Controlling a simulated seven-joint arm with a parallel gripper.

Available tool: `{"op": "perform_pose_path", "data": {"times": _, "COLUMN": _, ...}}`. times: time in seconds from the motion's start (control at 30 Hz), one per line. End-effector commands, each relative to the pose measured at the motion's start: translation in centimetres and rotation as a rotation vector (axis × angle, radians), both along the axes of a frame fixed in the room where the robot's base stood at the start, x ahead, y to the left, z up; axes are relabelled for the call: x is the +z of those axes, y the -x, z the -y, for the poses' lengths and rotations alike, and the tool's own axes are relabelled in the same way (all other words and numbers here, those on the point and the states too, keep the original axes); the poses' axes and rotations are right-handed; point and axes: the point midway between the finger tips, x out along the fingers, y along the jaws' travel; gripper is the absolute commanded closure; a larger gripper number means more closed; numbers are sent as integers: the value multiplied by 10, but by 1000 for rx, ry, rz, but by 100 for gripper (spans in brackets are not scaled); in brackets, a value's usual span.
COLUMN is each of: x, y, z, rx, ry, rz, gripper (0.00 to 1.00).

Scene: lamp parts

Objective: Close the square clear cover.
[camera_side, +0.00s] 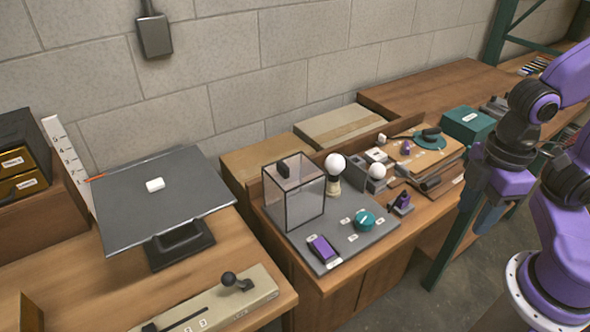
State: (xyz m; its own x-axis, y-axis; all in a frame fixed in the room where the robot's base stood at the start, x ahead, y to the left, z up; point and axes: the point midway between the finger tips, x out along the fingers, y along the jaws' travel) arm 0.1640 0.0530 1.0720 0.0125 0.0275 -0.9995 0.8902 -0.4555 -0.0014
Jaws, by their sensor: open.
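The square clear cover (305,204) is a see-through box with thin dark edges and a dark block (282,168) at its top. It stands at the left part of a grey board (352,243) on the wooden bench. I cannot tell from this view whether any face of it stands open. My gripper (487,219) hangs at the right, pointing down, well apart from the cover. Its jaws are open, and its fingertips are small and hard to make out. I see nothing held in it.
A white bulb on a stand (334,172) is close to the cover's right. A purple switch (323,248) and a teal knob (364,220) are on the board. A tilted grey platform (125,217) stands at the left. A teal box (468,123) is behind my gripper.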

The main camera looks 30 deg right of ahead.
Motion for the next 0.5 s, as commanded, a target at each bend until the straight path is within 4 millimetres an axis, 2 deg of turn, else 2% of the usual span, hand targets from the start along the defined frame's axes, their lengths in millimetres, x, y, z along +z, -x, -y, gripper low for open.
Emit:
{"op": "perform_pose_path", "data": {"times": 0.03, "x": 0, "y": 0, "z": 0, "rx": 0, "ry": 0, "rz": 0, "gripper": 67}}
{"op": "perform_pose_path", "data": {"times": 0.13, "x": 2, "y": -4, "z": -4, "rx": 6, "ry": 4, "rz": 1, "gripper": 100}}
{"op": "perform_pose_path", "data": {"times": 0.27, "x": 14, "y": -26, "z": -27, "rx": 41, "ry": 22, "rz": 4, "gripper": 100}}
{"op": "perform_pose_path", "data": {"times": 0.5, "x": 46, "y": -99, "z": -97, "rx": 156, "ry": 98, "rz": 15, "gripper": 100}}
